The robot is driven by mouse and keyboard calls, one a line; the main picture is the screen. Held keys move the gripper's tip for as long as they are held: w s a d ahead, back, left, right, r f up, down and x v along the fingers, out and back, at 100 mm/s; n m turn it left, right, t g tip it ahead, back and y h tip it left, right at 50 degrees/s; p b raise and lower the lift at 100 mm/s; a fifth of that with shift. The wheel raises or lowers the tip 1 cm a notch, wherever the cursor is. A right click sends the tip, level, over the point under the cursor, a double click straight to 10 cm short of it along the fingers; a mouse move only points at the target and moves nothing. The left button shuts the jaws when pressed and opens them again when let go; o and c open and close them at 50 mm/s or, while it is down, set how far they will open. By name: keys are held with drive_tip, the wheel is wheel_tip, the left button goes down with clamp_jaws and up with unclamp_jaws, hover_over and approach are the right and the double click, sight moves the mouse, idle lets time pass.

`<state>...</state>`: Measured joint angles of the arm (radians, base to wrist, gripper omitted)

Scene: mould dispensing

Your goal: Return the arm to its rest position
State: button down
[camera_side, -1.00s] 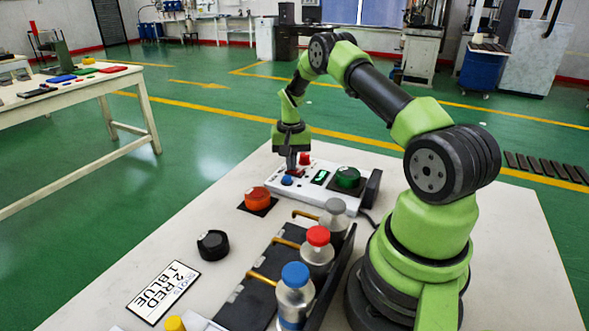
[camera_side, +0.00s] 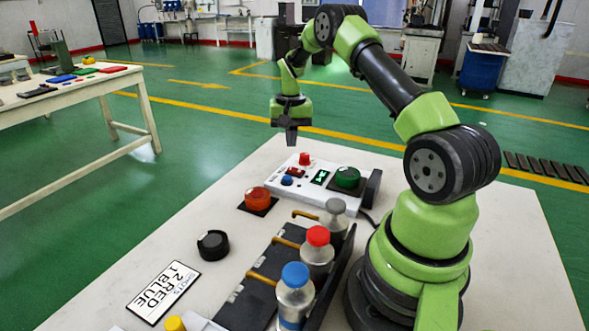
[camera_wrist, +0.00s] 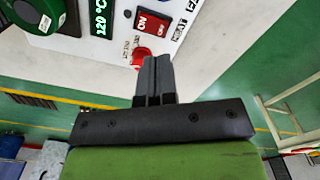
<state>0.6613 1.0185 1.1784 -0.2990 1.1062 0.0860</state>
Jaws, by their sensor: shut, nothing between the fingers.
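My gripper (camera_side: 291,138) is shut and empty, fingers pointing down, in the air above the far end of the white control box (camera_side: 320,194). It also shows shut in the wrist view (camera_wrist: 151,62). In the wrist view the switch (camera_wrist: 151,23) reads ON and the display (camera_wrist: 99,17) reads 120 °C.
Bottles with blue (camera_side: 295,274), red (camera_side: 318,236) and grey (camera_side: 335,206) caps stand in a black rack beside my arm. An orange button (camera_side: 258,196), a black knob (camera_side: 213,245) and a card (camera_side: 163,292) reading "2 RED 1 BLUE" lie on the white table (camera_side: 195,200).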

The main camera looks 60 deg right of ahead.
drive_tip(key=shift+r, duration=0.1)
drive_tip(key=s+a+r+n+t, duration=0.2)
drive_tip(key=a+r+n+t, duration=0.15)
drive_tip(key=a+r, duration=1.25)
drive_tip(key=s+a+r+n+t+y, duration=0.1)
drive_tip(key=s+a+r+n+t, duration=0.1)
drive_tip(key=s+a, duration=0.4)
drive_tip(key=s+a+r+n+t+y, duration=0.1)
drive_tip(key=s+a+r+n, duration=0.1)
drive_tip(key=s+a, duration=0.4)
drive_tip(key=s+r, duration=0.1)
drive_tip(key=s, duration=0.3)
drive_tip(key=shift+t, duration=0.35)
drive_tip(key=shift+n, duration=0.25)
